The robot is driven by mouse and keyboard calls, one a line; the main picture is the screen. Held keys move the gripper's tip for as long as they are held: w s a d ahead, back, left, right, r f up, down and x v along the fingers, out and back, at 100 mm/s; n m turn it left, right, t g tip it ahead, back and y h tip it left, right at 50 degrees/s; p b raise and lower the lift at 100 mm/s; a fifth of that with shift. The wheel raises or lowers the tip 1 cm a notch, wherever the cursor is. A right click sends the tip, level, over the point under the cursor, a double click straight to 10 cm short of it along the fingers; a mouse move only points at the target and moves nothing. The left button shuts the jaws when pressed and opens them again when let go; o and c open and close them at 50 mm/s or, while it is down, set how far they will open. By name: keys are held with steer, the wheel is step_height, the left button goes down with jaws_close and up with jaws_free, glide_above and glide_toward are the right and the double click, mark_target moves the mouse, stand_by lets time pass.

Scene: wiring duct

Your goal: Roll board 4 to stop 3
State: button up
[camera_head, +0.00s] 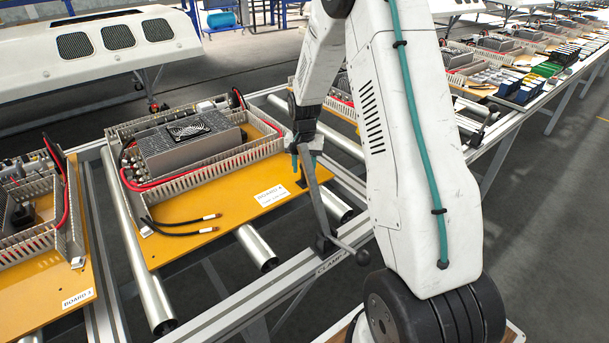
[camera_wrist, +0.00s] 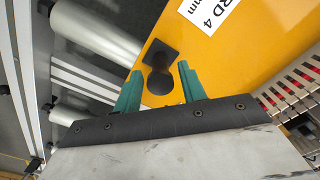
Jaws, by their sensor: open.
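Board 4 (camera_head: 185,212) is a yellow-orange board lying on metal rollers in the head view, with its label at the front right. It also shows in the wrist view (camera_wrist: 235,62) with part of the label. A round black knob (camera_wrist: 160,83) on a dark square base stands near the board's edge. My gripper (camera_wrist: 159,87) is open, with one green finger on each side of the knob; I cannot tell whether they touch it. In the head view my gripper (camera_head: 304,160) is above the board's right edge. I see no marking for stop 3.
Metal rollers (camera_head: 255,247) run under the board between aluminium rails. A grey lever (camera_head: 317,200) and a bar marked CLAMP (camera_head: 330,262) stand close to my gripper. Board 3 (camera_head: 70,275) lies to the left. More loaded boards line the track at the back right.

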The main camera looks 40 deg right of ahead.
mark_target(304, 183)
steer(key=shift+f, duration=1.9)
jaws_close()
